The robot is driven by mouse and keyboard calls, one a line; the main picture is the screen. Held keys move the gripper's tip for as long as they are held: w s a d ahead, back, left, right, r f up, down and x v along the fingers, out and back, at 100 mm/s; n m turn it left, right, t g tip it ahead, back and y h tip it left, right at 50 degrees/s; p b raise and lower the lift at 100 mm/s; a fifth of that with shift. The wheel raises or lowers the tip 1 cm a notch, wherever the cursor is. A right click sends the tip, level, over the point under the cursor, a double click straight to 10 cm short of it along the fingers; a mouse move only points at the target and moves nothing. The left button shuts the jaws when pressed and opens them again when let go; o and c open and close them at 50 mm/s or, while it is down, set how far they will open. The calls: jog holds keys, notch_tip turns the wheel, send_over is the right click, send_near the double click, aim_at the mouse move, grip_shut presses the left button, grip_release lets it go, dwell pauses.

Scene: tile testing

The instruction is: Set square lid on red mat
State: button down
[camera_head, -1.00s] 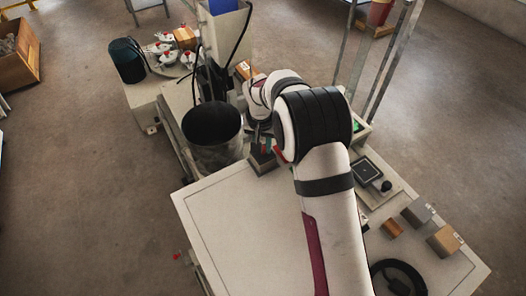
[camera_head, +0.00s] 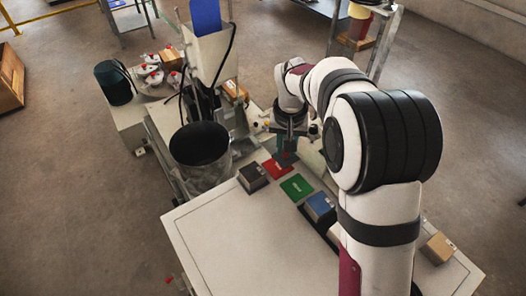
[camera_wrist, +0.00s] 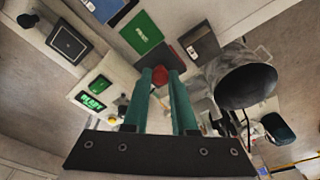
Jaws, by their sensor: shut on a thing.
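The red mat (camera_head: 278,170) lies flat on the pale table, between a dark box (camera_head: 252,178) and a green mat (camera_head: 297,187). My gripper (camera_head: 287,157) points down at the red mat's far edge, its green fingers close together. In the wrist view, a small red piece (camera_wrist: 160,75) shows between the fingertips of my gripper (camera_wrist: 160,72).
The green mat (camera_wrist: 141,33) and dark box (camera_wrist: 197,38) also show in the wrist view. A black-rimmed bin (camera_head: 200,145) stands left of the gripper. The table's left front is clear.

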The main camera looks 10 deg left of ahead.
jog(key=shift+d+r, duration=0.45)
jog(key=shift+d, duration=0.3)
jog(key=shift+w+d, duration=0.15)
jog(key=shift+w, duration=0.05)
jog(key=w+a+f, duration=0.1)
jog(key=w+f, duration=0.1)
jog(key=f, duration=0.2)
jog(key=w+a+f, duration=0.2)
jog(key=f, duration=0.3)
jog(key=w+a+f, duration=0.1)
jog(key=w+f, duration=0.2)
jog(key=f, duration=0.1)
jog(key=shift+a+f, duration=0.15)
jog(key=shift+f, duration=0.55)
jog(key=shift+f, duration=0.3)
jog(key=shift+c, duration=1.2)
grip_release()
